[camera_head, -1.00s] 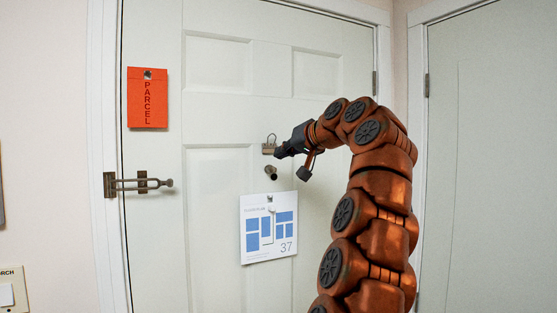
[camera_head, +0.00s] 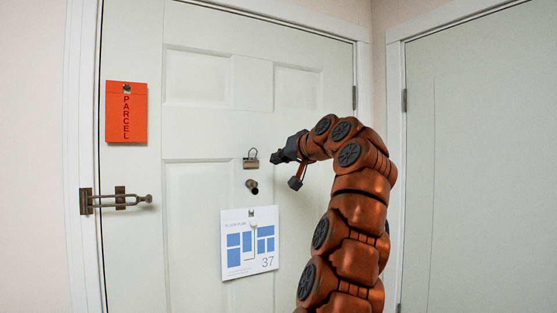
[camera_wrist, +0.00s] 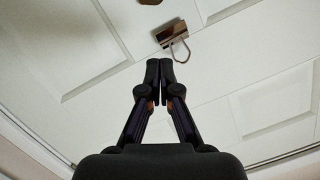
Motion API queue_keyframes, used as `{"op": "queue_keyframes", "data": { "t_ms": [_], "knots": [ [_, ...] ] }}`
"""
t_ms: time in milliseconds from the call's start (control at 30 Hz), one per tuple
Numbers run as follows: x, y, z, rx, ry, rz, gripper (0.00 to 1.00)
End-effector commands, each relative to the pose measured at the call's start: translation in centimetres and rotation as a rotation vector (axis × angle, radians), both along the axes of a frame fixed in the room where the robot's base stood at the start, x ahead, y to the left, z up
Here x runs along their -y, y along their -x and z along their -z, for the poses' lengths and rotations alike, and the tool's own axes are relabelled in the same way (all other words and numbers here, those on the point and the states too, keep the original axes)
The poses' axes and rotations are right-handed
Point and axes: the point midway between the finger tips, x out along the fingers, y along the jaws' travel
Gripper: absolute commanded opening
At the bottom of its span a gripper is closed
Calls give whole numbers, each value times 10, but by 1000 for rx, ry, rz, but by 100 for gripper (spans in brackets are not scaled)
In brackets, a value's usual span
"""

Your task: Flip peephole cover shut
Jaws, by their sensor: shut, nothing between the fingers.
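The peephole (camera_head: 252,186) is a short dark-brown tube sticking out of the white door. Just above it sits a small brown plate with a thin wire loop (camera_head: 251,162) standing up from it. This looks like the peephole cover hardware, raised clear of the tube's opening. In the wrist view the plate and loop (camera_wrist: 171,33) lie beyond the fingertips, with the peephole (camera_wrist: 150,2) partly cut off at the top edge. My gripper (camera_head: 275,157) is shut and empty, a little right of the plate and apparently apart from it. In the wrist view its fingertips (camera_wrist: 159,69) meet.
An orange PARCEL card (camera_head: 126,112) hangs upper left on the door. A brown latch (camera_head: 118,199) crosses the door's left edge. A floor-plan sheet (camera_head: 235,258) hangs below the peephole. Another pale door (camera_head: 470,160) stands at right.

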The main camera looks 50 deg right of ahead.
Motion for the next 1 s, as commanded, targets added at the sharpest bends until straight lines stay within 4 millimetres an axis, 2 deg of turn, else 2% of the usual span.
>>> {"op": "queue_keyframes", "data": {
  "t_ms": [200, 467, 500, 700, 1000],
  "knots": [
    [9, -38, 7, -3, 0, 1, 0],
    [16, -70, 15, -2, -1, -1, 0],
    [13, -70, 23, 1, 1, -3, 0],
    [6, -70, 39, 2, -1, -1, 0],
    [2, -72, 48, 1, -3, -2, 0]
  ]
}}
